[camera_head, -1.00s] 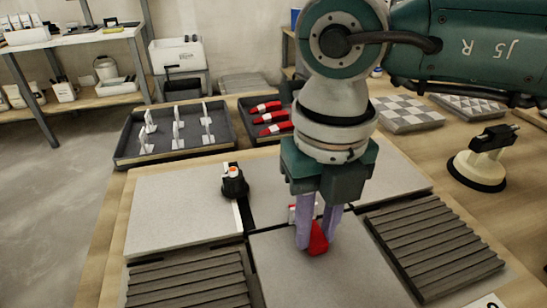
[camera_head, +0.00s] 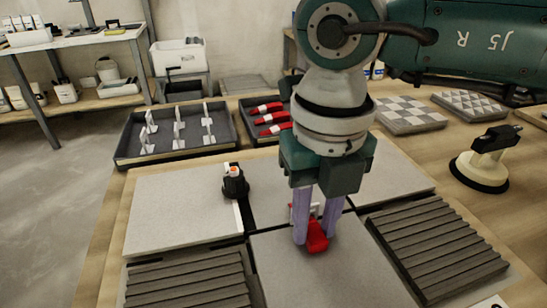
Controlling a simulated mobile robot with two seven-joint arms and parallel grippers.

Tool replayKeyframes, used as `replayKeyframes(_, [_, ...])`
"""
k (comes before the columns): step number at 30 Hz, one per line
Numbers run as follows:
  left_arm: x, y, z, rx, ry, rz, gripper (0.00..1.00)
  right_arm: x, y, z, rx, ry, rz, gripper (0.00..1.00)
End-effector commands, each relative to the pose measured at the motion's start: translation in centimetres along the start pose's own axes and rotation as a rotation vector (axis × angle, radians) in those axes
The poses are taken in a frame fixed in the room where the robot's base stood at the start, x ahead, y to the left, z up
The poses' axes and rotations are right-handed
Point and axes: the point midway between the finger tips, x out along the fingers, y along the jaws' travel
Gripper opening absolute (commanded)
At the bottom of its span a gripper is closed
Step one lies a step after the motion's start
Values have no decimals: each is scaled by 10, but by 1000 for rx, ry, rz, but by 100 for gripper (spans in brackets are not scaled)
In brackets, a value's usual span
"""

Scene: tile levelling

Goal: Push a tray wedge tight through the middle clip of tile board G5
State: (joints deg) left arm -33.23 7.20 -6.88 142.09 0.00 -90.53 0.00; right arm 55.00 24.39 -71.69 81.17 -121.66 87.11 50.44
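The tile board (camera_head: 113,238) carries pale grey tiles and dark ribbed tiles; its label is cut off at lower right. My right gripper (camera_head: 315,238) is low over the seam between the back-middle and front-middle tiles. Its purple fingers stand either side of a red wedge (camera_head: 317,240) and appear shut on it. The wedge lies low at the tile surface. A small white clip (camera_head: 313,209) shows partly between the fingers, just behind the wedge. How far the wedge sits in the clip is hidden. My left gripper is not in view.
A black knob-like piece (camera_head: 235,182) stands on the left seam. Behind the board are a tray of white clips (camera_head: 121,149) and a tray with red wedges (camera_head: 270,118). A suction cup (camera_head: 482,165) and patterned tiles (camera_head: 409,114) lie at right.

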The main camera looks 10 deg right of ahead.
Motion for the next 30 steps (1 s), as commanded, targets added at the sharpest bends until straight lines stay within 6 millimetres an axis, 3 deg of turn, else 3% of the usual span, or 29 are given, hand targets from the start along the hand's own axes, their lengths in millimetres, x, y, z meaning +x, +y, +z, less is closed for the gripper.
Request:
replayKeyframes(1, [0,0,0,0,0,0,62,0,0,0,0,0,0,38])
replayKeyframes(7, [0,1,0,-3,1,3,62,0,0,-1,0,3,-1,61])
replayKeyframes(17, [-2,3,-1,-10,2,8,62,-5,0,-1,0,2,0,61])
replayKeyframes(30, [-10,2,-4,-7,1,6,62,-84,0,0,0,0,-1,61])
